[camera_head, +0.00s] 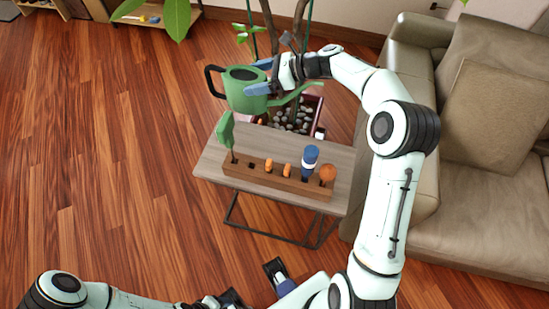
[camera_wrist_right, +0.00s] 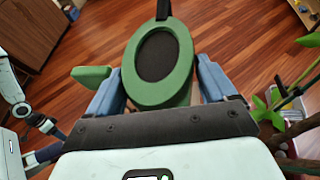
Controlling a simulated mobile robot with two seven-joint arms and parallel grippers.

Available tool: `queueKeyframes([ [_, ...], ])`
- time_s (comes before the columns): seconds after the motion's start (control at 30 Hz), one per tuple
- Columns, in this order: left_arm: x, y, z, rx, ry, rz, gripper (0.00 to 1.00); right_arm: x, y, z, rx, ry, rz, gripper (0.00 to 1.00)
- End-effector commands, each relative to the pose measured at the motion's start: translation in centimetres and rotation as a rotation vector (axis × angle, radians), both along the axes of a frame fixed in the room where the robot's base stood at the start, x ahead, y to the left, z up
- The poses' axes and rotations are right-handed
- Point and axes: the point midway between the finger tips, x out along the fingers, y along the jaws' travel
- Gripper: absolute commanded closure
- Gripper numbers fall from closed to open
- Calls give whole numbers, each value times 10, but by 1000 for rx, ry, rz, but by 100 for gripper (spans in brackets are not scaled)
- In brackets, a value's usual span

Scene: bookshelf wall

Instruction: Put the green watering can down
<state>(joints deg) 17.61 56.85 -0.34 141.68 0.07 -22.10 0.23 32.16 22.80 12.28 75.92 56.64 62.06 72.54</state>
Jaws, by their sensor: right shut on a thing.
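The green watering can (camera_head: 242,92) is in my right gripper (camera_head: 259,76), raised beyond the far edge of the small wooden table (camera_head: 338,163). Its black handle points left and its spout points right, over the planter. In the right wrist view the can's round dark opening (camera_wrist_right: 157,55) sits between the two blue fingers, which are shut on its body. The can looks about upright. My left arm lies low along the bottom edge of the head view. Its gripper (camera_head: 279,277) is partly seen there, and its jaw state is unclear.
A wooden rack (camera_head: 240,183) on the table holds a green tool (camera_head: 225,131), orange-handled pieces and a blue item (camera_head: 309,160). A planter with pebbles (camera_head: 297,117) stands behind the table. A sofa (camera_head: 470,200) is at right. Floor at left is clear.

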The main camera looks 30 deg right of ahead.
Motion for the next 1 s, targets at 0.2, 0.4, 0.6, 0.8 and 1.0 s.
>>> queueKeyframes([
  [0.2, 1, 0, -6, 1, -7, 1, 40, 0, 0, -39, 4, 2, -1, 64],
  [0.4, 3, 0, -12, 2, -17, 3, 40, 0, 1, -89, 5, 2, 0, 64],
  [0.6, 6, 0, -16, 3, -25, 5, 40, 0, 1, -133, 5, 0, 0, 64],
  [0.8, 7, 0, -17, 5, -30, 6, 40, 1, 1, -153, 2, -4, 1, 64],
  [1.0, 7, 0, -19, 5, -32, 7, 40, 1, 1, -168, 4, -2, 0, 64],
])
